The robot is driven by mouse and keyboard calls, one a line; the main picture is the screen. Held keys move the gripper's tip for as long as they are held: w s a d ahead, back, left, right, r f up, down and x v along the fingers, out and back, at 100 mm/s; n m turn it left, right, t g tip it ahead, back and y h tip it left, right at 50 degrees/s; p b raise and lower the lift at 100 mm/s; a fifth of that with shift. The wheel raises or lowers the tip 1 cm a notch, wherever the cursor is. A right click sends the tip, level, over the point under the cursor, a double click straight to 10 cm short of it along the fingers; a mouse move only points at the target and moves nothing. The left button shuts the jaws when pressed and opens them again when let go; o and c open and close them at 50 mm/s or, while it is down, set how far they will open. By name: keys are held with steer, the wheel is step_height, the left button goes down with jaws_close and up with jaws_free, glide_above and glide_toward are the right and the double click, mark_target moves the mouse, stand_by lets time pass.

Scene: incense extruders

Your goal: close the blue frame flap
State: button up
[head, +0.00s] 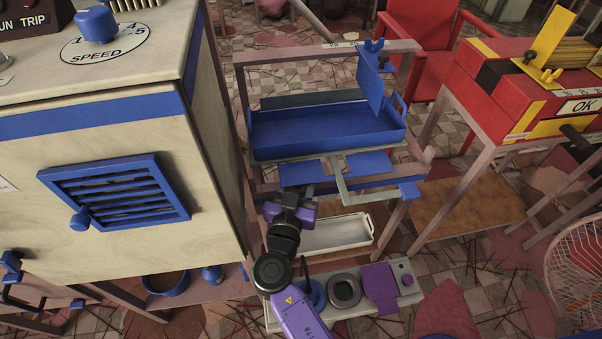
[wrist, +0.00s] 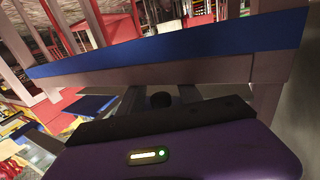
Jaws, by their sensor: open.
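A blue plate (head: 371,88), which looks like the blue frame flap, stands steeply tilted at the top right of the grey-pink metal frame (head: 241,88). A small dark knob shows near its top. A long blue tray (head: 325,130) sits in the frame below it. My gripper (head: 293,207), purple and black, is in front of and below the tray, well apart from the plate. It is open, with nothing seen held; its fingertips are not clear.
Flat blue pads (head: 369,163) and a grey bracket jut out below the tray, close to my gripper. A cream cabinet (head: 120,140) with a blue louvred vent fills the left. A red machine (head: 500,95) with a yellow plate stands right. A white tray (head: 335,233) lies low.

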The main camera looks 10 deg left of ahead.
jaws_close()
steer(key=shift+r+p, duration=0.15)
steer(key=shift+p, duration=0.15)
